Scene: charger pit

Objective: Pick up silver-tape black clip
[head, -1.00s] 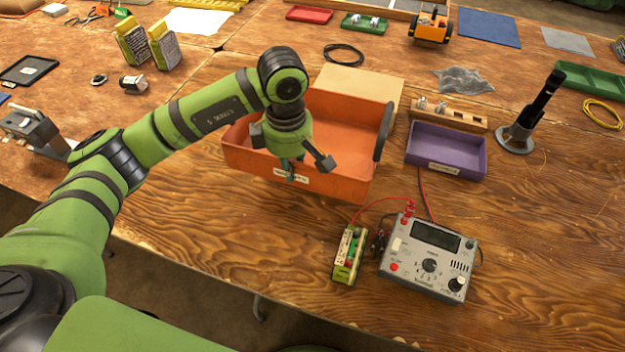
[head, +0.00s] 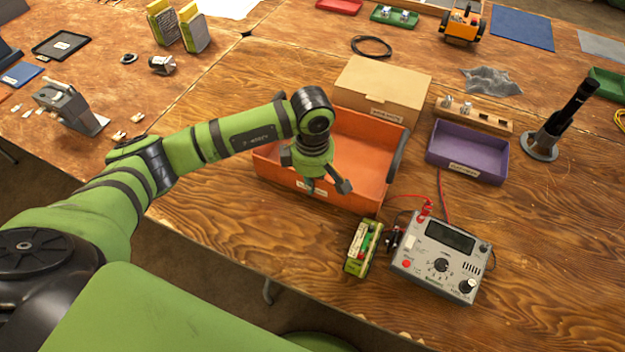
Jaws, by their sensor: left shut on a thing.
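My left gripper (head: 328,187) hangs over the front part of the orange bin (head: 365,160). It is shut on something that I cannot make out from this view. A small dark clip-like piece (head: 394,238) sits between the green-and-yellow battery block (head: 362,248) and the grey meter (head: 440,257). It is too small to tell whether it has silver tape. The left gripper is apart from it, up and to its left in the picture. My right gripper is not in view.
A cardboard box (head: 385,88) stands behind the orange bin. A purple tray (head: 467,152) and a black upright tool on a round base (head: 560,120) stand to the right. Red leads (head: 441,195) run near the meter. Bare wood lies left of the bin.

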